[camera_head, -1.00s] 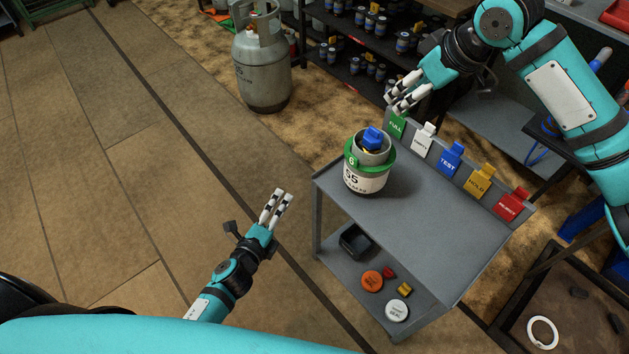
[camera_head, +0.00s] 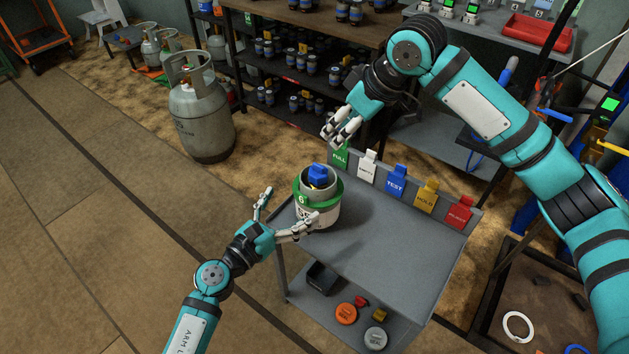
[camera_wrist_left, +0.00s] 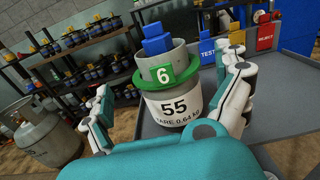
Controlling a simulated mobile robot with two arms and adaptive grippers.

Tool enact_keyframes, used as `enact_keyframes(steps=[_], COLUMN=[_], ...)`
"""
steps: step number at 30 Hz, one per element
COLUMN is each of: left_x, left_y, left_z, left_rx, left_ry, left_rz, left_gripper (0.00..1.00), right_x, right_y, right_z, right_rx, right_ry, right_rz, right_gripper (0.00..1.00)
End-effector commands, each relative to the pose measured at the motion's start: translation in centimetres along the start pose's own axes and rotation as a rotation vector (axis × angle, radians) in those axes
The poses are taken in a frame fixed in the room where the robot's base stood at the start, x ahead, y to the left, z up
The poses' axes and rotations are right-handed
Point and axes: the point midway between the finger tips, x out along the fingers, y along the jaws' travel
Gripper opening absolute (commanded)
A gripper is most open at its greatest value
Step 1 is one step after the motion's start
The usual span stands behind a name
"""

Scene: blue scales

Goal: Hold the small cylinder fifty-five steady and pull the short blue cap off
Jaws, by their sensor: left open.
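The small cylinder fifty-five (camera_head: 318,213) stands upright on the top of the grey cart (camera_head: 390,255).
Coloured tags stand along the cart's back edge, including a green FULL tag (camera_head: 340,157) and a red REJECT tag (camera_head: 458,215). The cart top right of the cylinder is clear. A large grey cylinder (camera_head: 200,120) stands on the floor at left, before shelves of small canisters (camera_head: 295,70).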

Motion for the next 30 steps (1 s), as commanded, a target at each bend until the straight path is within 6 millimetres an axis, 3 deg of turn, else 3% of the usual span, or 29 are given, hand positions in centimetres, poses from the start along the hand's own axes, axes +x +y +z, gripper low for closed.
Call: enact_keyframes(steps=[9, 15, 21, 30], left_x=[6.4, 9.3, 10.5, 10.6], left_y=[0.0, 0.0, 0.0, 0.0], left_z=[0.1, 0.0, 0.0, 0.0], left_rx=[-0.004, -0.003, -0.002, -0.002], left_ry=[-0.002, -0.001, 0.000, 0.000], left_rz=[0.000, 0.000, 0.000, 0.000], left_gripper=[1.00, 1.00, 1.00, 0.97], right_x=[0.0, 0.0, 0.0, 0.0], right_y=[0.0, 0.0, 0.0, 0.0], right_z=[0.0, 0.0, 0.0, 0.0], right_rx=[0.000, 0.000, 0.000, 0.000], right_ry=[0.000, 0.000, 0.000, 0.000], right_rz=[0.000, 0.000, 0.000, 0.000], right_gripper=[0.38, 0.38, 0.38, 0.38])
